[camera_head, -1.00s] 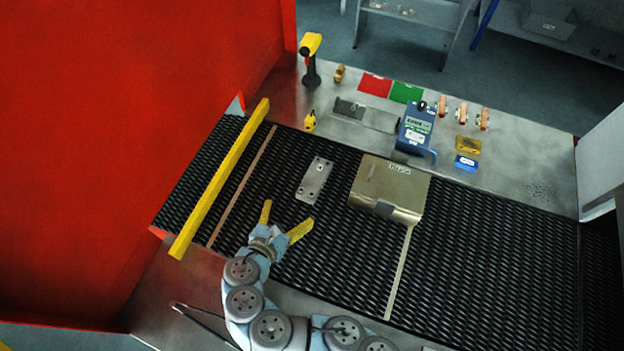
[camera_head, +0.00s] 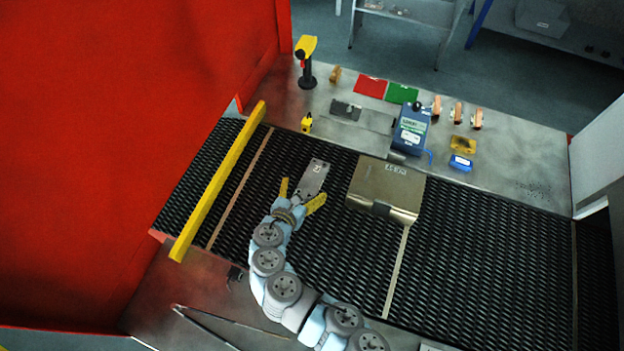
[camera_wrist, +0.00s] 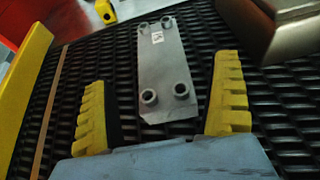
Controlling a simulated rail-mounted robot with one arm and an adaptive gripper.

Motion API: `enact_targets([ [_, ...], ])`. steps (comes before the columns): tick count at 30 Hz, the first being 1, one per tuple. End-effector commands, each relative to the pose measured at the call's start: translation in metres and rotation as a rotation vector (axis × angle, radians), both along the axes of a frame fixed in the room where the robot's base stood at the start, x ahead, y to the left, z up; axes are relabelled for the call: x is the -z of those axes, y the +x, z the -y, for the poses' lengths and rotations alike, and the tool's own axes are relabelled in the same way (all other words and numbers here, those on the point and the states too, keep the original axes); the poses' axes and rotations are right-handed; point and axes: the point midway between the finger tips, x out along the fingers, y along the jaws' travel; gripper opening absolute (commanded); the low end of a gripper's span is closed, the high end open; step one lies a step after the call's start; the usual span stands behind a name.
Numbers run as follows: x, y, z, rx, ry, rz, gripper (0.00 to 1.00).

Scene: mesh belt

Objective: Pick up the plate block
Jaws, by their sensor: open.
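The plate block (camera_head: 315,174) is a flat grey metal plate lying on the black mesh belt (camera_head: 480,240). In the wrist view the plate block (camera_wrist: 164,75) shows round bushings near its corners and a small white label. Its near end points toward my gripper. My gripper (camera_head: 302,196) is open, with its yellow fingers spread apart. In the wrist view my gripper (camera_wrist: 165,105) has one finger to each side of the plate's near end, with gaps between.
A brass-coloured metal box (camera_head: 385,190) stands close to the right of the plate. A yellow bar (camera_head: 218,180) lies across the belt at the left. A blue device (camera_head: 410,128), a yellow and black drill (camera_head: 307,60) and small parts stand on the steel ledge behind.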

Motion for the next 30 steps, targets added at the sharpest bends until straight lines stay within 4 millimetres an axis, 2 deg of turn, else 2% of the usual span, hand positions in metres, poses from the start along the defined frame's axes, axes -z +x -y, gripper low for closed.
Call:
enact_targets([
  [11, 0.005, 0.01, 0.006, 0.003, -0.001, -0.003, 0.94],
  [24, 0.019, 0.043, 0.021, 0.006, -0.002, -0.002, 0.94],
  [30, 0.022, 0.048, 0.023, 0.001, 0.0, -0.002, 0.94],
])
